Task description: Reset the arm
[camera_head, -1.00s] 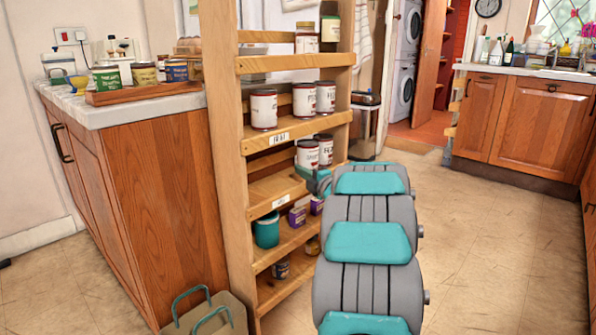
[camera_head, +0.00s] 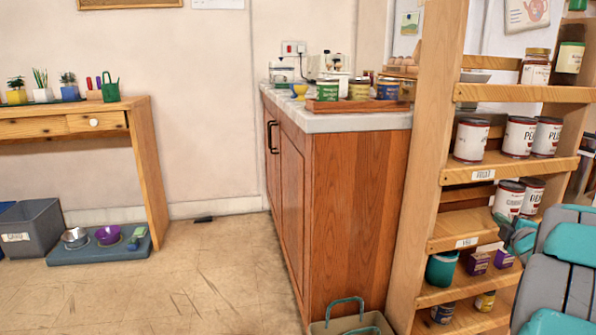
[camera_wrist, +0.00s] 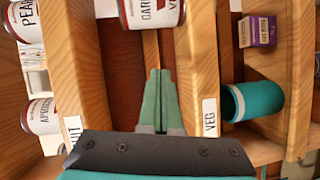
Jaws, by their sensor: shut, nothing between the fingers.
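My gripper (camera_wrist: 158,85) is shut and empty in the wrist view, its green fingers together. It points at the wooden shelf unit (camera_head: 428,190), close to the board with the VEG label (camera_wrist: 209,118). Its fingertips end just below a white-and-red can (camera_wrist: 151,14) in that picture; I cannot tell whether they touch the shelf. In the head view my grey and teal arm (camera_head: 570,270) reaches in from the lower right, in front of the shelf's right side, and the fingers cannot be made out clearly.
Pet bowls (camera_head: 108,235) sit at far left.

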